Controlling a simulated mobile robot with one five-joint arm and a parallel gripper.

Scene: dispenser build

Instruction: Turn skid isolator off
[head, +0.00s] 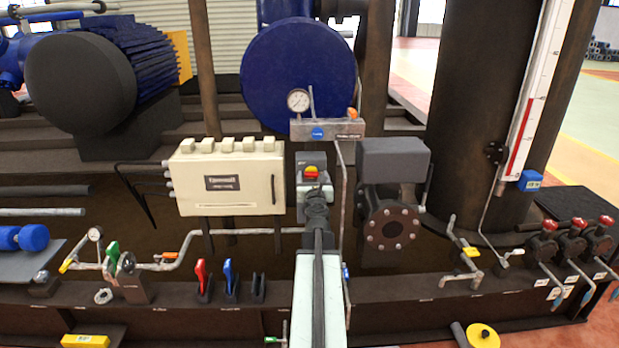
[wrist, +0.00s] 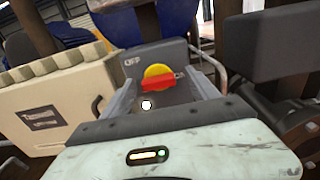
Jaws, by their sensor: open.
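The skid isolator (head: 302,163) is a grey box with a red handle on a yellow disc (head: 311,172), just right of the cream cabinet. In the wrist view, the red handle (wrist: 163,83) lies nearly level across the yellow disc (wrist: 158,71). The letters OFF show on the grey face at its upper left. My gripper (head: 316,194) is in front of the lower part of the isolator in the head view. In the wrist view, my gripper (wrist: 163,86) is open, its fingers spread left and right of the handle. Contact with the handle cannot be told.
The cream cabinet (head: 227,178) stands close on the left. A grey actuator box (head: 392,160) on a flanged valve is on the right. A pressure gauge (head: 298,100) on a bracket is above. Red and blue levers (head: 228,274) stand on the lower beam (head: 180,317).

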